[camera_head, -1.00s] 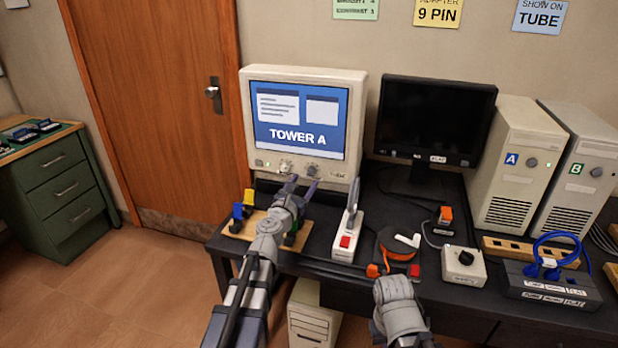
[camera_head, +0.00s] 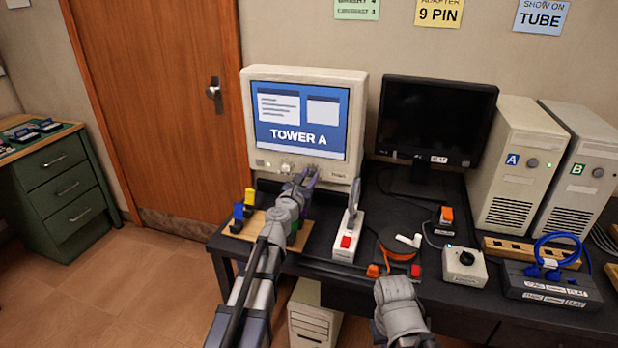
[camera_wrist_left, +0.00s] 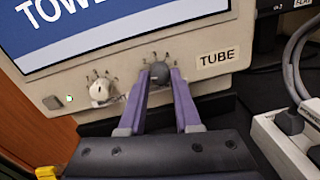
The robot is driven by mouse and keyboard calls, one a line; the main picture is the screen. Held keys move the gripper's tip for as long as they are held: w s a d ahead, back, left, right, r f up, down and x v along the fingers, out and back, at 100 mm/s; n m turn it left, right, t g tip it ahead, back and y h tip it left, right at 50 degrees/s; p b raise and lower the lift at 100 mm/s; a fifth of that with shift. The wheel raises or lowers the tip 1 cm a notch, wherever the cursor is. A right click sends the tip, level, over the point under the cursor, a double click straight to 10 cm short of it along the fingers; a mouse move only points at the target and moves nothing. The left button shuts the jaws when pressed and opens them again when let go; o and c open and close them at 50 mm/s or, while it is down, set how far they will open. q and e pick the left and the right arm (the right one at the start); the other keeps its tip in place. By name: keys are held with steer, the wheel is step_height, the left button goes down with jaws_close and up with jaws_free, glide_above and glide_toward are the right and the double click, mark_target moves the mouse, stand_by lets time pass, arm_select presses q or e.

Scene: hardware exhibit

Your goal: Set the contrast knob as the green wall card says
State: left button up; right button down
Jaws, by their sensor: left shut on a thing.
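The beige tube monitor (camera_head: 357,120) shows "TOWER A" on its screen. In the left wrist view its lower bezel carries a light knob (camera_wrist_left: 101,90) and, to the right, a dark grey knob (camera_wrist_left: 160,72) beside the TUBE label (camera_wrist_left: 217,58). My left gripper (camera_wrist_left: 160,80) is shut on the dark knob, one purple finger on each side. In the head view my left gripper (camera_head: 308,174) hides that knob. The green wall card (camera_head: 356,9) is cut off at the top and its small text is hard to read.
A dark flat monitor (camera_head: 436,115) and towers A (camera_head: 515,175) and B (camera_head: 585,185) stand to the right. A white switch strip (camera_head: 345,245), an orange reel (camera_head: 397,246), a white knob box (camera_head: 464,265) and a block with blue cable (camera_head: 548,285) crowd the desk.

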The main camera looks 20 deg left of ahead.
arm_select(q)
jaws_close()
steer(key=shift+m, duration=0.4)
steer(key=m, duration=0.3)
steer(key=shift+r, duration=0.1)
steer(key=m, duration=0.3)
steer(key=shift+m+p, duration=0.3)
steer(key=shift+p, duration=0.05)
steer(key=m, duration=0.4)
steer(key=shift+y, duration=0.3)
steer(key=shift+d+m+g, duration=0.1)
steer(key=shift+m+g, duration=0.2)
steer(key=shift+m, duration=1.6)
